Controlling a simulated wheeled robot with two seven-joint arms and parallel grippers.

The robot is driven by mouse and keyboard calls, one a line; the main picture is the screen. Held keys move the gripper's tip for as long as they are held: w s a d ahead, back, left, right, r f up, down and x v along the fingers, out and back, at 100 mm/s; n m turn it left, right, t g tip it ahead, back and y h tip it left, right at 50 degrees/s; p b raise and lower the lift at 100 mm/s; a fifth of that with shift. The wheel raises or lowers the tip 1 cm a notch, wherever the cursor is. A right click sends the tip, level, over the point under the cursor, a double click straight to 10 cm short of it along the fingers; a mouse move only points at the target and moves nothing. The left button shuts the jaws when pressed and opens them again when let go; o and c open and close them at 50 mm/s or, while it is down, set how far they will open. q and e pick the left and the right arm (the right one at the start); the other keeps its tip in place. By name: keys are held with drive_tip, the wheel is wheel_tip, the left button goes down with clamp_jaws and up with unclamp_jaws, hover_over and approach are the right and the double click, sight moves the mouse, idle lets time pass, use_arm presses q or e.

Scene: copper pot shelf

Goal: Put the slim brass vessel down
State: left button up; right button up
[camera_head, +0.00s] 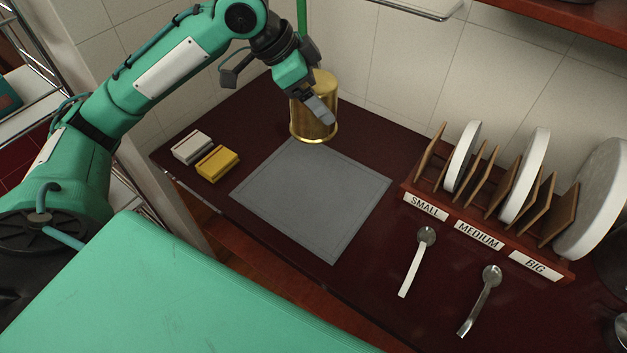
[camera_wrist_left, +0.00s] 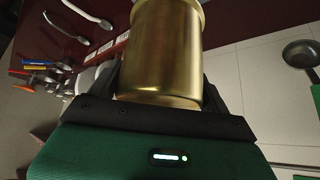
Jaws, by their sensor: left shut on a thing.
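The slim brass vessel (camera_head: 314,118) is a gold-coloured cylinder with a flared base rim, upright at the back of the dark counter. Its base lies near the back corner of the grey mat (camera_head: 318,205); I cannot tell whether it touches the counter. My left gripper (camera_head: 318,108) is shut on the vessel, with one finger across its front. In the left wrist view the vessel (camera_wrist_left: 165,50) fills the space between the dark fingers. Part of its upper side is hidden by the gripper in the head view. My right gripper is not in view.
A white block (camera_head: 192,147) and a yellow block (camera_head: 218,162) lie left of the mat. A wooden rack (camera_head: 485,235) labelled SMALL, MEDIUM and BIG holds white discs at the right. Two spoons (camera_head: 416,262) (camera_head: 480,300) lie before it. The mat is empty.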

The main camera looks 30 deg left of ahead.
use_arm(q)
drive_tip(key=shift+f, duration=9.55)
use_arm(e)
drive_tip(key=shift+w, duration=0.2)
use_arm(q)
drive_tip(key=o, duration=1.1)
drive_tip(key=v, duration=1.2)
drive_tip(key=shift+b, duration=0.3)
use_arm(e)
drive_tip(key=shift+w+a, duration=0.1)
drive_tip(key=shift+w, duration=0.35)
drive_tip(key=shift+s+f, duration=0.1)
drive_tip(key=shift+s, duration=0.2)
